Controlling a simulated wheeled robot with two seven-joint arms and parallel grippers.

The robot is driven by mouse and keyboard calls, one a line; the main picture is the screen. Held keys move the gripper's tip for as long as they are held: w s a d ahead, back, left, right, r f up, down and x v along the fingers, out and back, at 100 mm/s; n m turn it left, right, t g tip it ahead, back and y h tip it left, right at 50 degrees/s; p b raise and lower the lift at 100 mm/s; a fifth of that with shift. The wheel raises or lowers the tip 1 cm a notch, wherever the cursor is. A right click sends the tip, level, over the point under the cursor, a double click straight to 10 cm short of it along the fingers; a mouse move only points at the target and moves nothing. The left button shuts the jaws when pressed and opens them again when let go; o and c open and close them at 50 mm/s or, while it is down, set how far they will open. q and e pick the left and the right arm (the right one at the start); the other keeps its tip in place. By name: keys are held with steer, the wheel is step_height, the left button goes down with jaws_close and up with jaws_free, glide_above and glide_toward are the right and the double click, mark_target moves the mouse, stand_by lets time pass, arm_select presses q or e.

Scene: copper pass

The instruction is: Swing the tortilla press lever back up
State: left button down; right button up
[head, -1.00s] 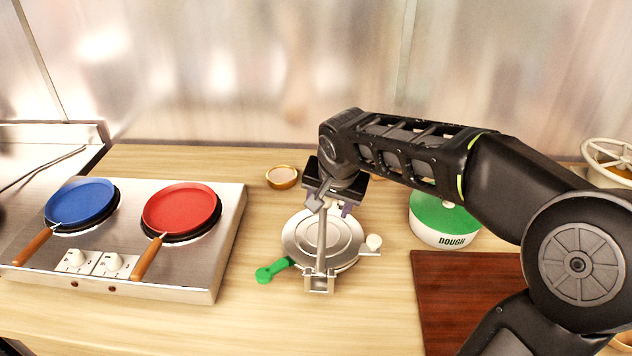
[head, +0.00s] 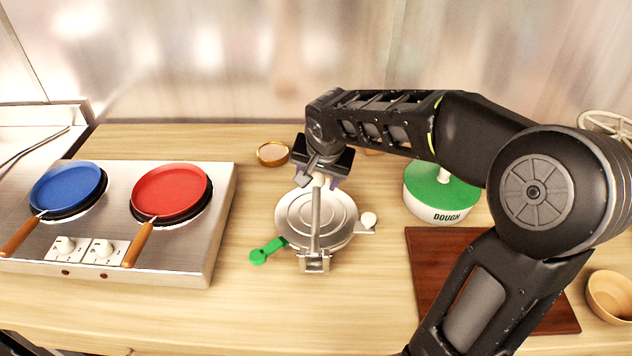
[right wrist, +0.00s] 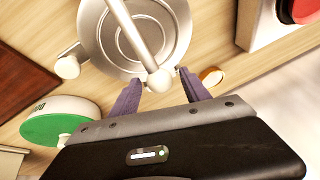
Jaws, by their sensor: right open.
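The tortilla press (head: 336,228) is a round silver metal press on the wooden counter, with its lids closed together. Its grey lever (head: 315,226) runs from the front bracket (head: 313,262) back over the plate. The lever's rounded end (right wrist: 159,81) shows in the right wrist view between the purple fingers. My right gripper (head: 319,182) is open at the back of the press, its fingers on either side of the lever end. I cannot tell whether they touch it. It also shows in the right wrist view (right wrist: 160,84). My left gripper is not in view.
A steel stove (head: 200,245) with blue (head: 66,188) and red (head: 170,190) pans stands left. The green-lidded dough tub (head: 437,210) and a dark board (head: 428,262) are right.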

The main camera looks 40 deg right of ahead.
steer(key=x, duration=0.4)
steer(key=shift+f, duration=0.15)
steer(key=shift+c, duration=0.5)
jaws_close()
stand_by(0.8)
